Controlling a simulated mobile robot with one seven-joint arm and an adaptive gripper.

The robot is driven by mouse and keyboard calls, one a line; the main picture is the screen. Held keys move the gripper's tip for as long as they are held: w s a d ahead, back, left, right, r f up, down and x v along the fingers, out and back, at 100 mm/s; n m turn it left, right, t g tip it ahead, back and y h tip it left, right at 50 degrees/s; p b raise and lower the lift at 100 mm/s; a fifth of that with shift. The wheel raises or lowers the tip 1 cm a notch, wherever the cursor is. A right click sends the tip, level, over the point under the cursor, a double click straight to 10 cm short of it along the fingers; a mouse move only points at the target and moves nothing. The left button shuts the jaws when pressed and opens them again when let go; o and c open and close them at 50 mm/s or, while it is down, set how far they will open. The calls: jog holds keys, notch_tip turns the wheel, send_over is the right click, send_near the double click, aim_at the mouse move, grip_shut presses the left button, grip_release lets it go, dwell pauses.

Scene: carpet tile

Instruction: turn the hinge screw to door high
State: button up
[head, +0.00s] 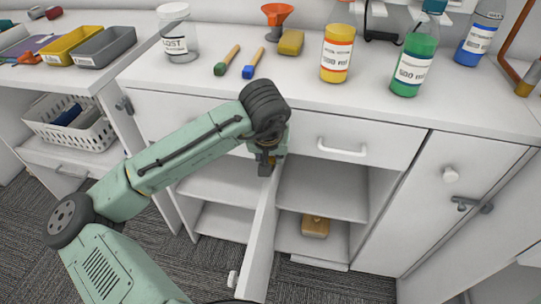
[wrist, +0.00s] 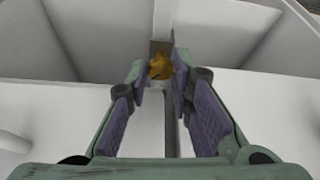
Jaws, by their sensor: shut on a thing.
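My gripper (head: 266,160) points down at the top edge of the open cabinet door (head: 260,240), which stands out from the cabinet and shows nearly edge-on in the head view. In the wrist view my gripper's two purple-padded fingers (wrist: 160,78) are closed on both sides of a small brass-coloured piece, the hinge screw (wrist: 159,66). It sits at the top of the door's edge, by a grey fitting (wrist: 161,47). The fingers cover part of the screw, and its turned angle cannot be made out.
A drawer with a white handle (head: 342,149) is right of my gripper. The open cabinet shelves hold a yellow-brown block (head: 315,226). The counter above carries a green bottle (head: 415,58), a yellow jar (head: 337,53), two brushes and a sponge (head: 291,42).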

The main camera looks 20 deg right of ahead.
grip_shut()
jog(key=shift+w+a+m+g+h, duration=0.1)
jog(key=shift+m+g+h, duration=0.25)
jog(key=shift+m, duration=0.8)
jog(key=shift+w+a+m+g+h, duration=0.15)
jog(key=shift+m+h, duration=0.3)
jog(key=shift+m, duration=0.7)
jog(key=shift+s+d, duration=0.1)
jog(key=o, duration=0.8)
grip_release()
jog(key=shift+v, duration=4)
